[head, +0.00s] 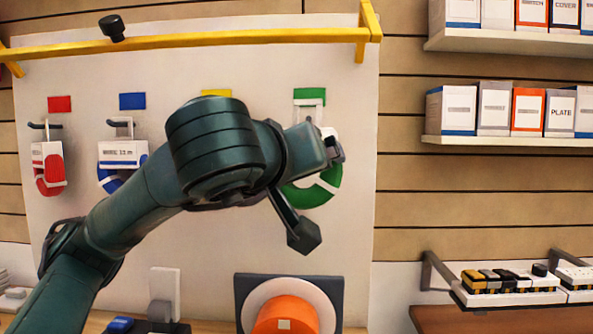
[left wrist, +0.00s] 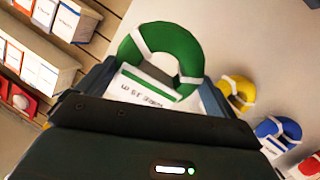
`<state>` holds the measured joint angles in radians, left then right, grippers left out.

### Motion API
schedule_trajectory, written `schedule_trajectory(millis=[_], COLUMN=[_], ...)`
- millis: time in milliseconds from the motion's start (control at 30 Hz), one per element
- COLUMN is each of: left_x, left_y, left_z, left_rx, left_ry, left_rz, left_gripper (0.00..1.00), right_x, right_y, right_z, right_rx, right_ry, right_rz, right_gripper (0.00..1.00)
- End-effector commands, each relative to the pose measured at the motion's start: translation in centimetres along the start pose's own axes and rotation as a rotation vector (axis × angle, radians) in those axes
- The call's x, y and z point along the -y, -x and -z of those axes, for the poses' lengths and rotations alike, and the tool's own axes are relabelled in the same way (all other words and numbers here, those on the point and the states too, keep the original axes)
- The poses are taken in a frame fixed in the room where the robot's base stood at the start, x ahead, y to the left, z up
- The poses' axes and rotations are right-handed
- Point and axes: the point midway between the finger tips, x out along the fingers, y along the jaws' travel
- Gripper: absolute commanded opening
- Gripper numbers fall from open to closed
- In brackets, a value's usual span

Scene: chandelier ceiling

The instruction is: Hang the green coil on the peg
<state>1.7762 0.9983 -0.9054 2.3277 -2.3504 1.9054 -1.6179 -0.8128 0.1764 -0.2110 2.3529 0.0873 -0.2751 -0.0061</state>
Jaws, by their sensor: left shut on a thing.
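The green coil (head: 312,196) is a ring with white bands and a white card. It shows below and beside my left gripper (head: 330,146) in the head view, in front of the pale board. In the left wrist view the green coil (left wrist: 185,48) and its card lie between the fingers of the left gripper (left wrist: 150,92), which is shut on it. A green label (head: 309,92) marks the place on the board above, with the top of a white peg bracket (head: 310,102) under it. The peg itself is hidden behind my gripper, so I cannot tell whether the coil touches it. My right gripper is out of view.
A red coil (head: 49,181) and a blue coil (head: 107,182) hang on pegs to the left. A yellow coil (left wrist: 238,92) shows in the left wrist view. A yellow rail (head: 230,36) crosses above. An orange reel (head: 285,314) stands below. Shelves with boxes are at right.

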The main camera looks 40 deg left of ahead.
Motion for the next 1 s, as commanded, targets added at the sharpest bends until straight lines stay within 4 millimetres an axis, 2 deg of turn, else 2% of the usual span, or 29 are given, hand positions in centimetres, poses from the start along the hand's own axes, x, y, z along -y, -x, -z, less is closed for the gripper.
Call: schedule_trajectory(millis=[1000], left_x=[1.2], left_y=[-5.9], left_z=[1.4], left_rx=[-0.001], left_ry=[0.001], left_rz=[0.000], left_gripper=[0.57], right_x=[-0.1], right_y=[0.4], right_z=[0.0], right_rx=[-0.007], right_ry=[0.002], right_rz=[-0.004], right_gripper=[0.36])
